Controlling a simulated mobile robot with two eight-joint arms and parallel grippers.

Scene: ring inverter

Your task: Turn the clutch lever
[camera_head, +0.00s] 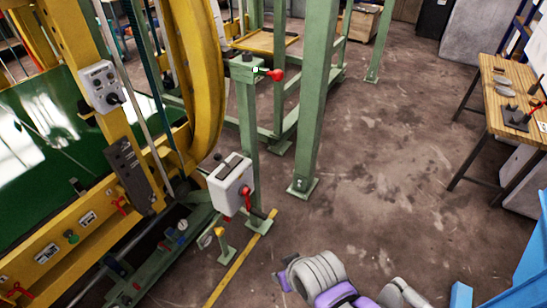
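A lever with a red knob (275,75) sticks out to the right from the top of a green post (247,110) beside the large yellow ring (205,90). A white box (229,183) with a red handle (245,191) on its front is fixed lower on the same post. No label shows which lever is the clutch lever. Grey and purple links of my own arm (322,274) show at the bottom, well below and apart from the post and both levers. No gripper fingers can be made out, and nothing of mine touches a lever.
A green column (315,100) stands just right of the post. A yellow floor line (240,260) runs by the post's foot. Brown floor (390,190) is clear to the right. A wooden workbench (512,95) stands far right, with a blue structure (515,285) at bottom right.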

